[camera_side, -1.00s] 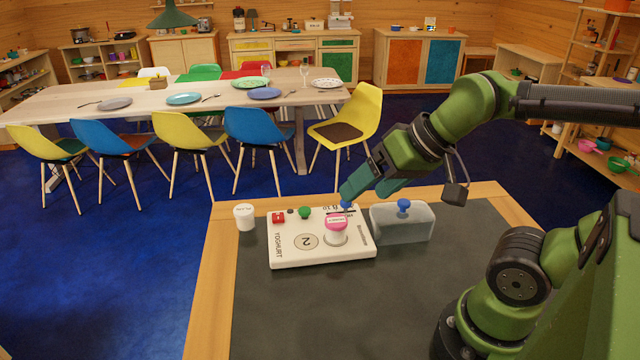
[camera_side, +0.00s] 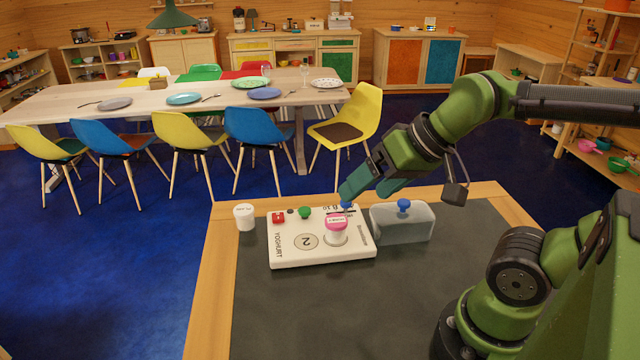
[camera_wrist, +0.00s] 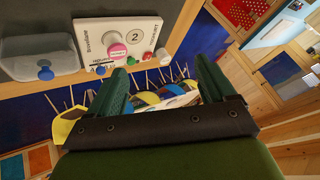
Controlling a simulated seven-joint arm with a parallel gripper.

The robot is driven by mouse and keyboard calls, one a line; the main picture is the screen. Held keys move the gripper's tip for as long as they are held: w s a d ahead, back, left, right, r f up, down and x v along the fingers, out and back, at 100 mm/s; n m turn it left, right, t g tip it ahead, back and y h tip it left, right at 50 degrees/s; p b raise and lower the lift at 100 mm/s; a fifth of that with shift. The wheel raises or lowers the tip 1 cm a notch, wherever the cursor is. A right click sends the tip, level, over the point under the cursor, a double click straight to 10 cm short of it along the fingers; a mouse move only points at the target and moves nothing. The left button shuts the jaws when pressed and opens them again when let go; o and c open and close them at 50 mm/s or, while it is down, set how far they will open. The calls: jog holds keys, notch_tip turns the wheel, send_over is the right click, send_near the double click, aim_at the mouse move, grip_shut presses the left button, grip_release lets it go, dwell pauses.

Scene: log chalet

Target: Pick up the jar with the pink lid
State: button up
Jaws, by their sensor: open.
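The jar with the pink lid (camera_side: 335,226) stands upright on the right part of a white board marked "YOGHURT" and "2" (camera_side: 290,255). It also shows in the wrist view (camera_wrist: 117,51). My gripper (camera_side: 358,192) is in the air above the far edge of the board, close to the jar but apart from it. In the wrist view its two green fingers (camera_wrist: 160,80) are spread with nothing between them, and the jar lies beyond the left finger.
A clear grey box with a blue knob (camera_side: 403,224) stands right of the board. A white-lidded jar (camera_side: 244,216) stands to its left. The board carries a red block (camera_side: 278,217) and a green knob (camera_side: 305,212). The near dark tabletop (camera_side: 330,315) is clear.

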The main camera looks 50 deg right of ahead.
jog(key=m+g+h, duration=0.2)
jog(key=g, duration=0.5)
send_over(337, 221)
notch_tip(337, 221, down, 5)
notch_tip(337, 221, down, 16)
jog(key=shift+f, duration=0.1)
jog(key=c, duration=1.2)
